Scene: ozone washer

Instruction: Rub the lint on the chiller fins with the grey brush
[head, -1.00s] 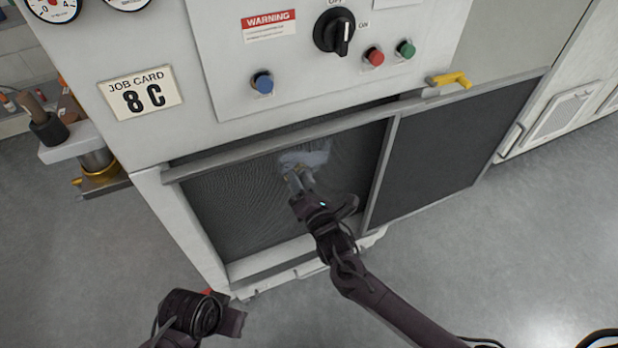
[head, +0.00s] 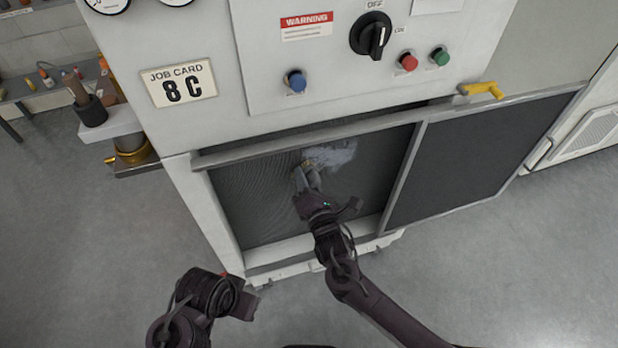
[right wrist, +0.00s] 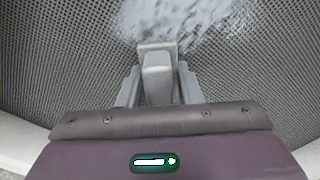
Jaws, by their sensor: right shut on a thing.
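The chiller fins (head: 240,205) are a dark, fine-ribbed panel in the opening low on the white machine. Pale lint (head: 335,153) clings to their upper middle; it also shows at the top of the right wrist view (right wrist: 200,20). My right gripper (head: 306,181) is shut on the grey brush (right wrist: 157,78), whose far end is at the lint's lower edge. I cannot tell whether the brush touches the fins. In the head view the gripper mostly hides the brush. My left gripper (head: 246,303) hangs low, away from the fins; its jaws are unclear.
A dark mesh panel (head: 480,150) in a grey frame stands right of the opening, with a yellow handle (head: 482,89) above. The control panel (head: 350,75) is over the opening. A small shelf (head: 109,124) juts out left. Floor in front is clear.

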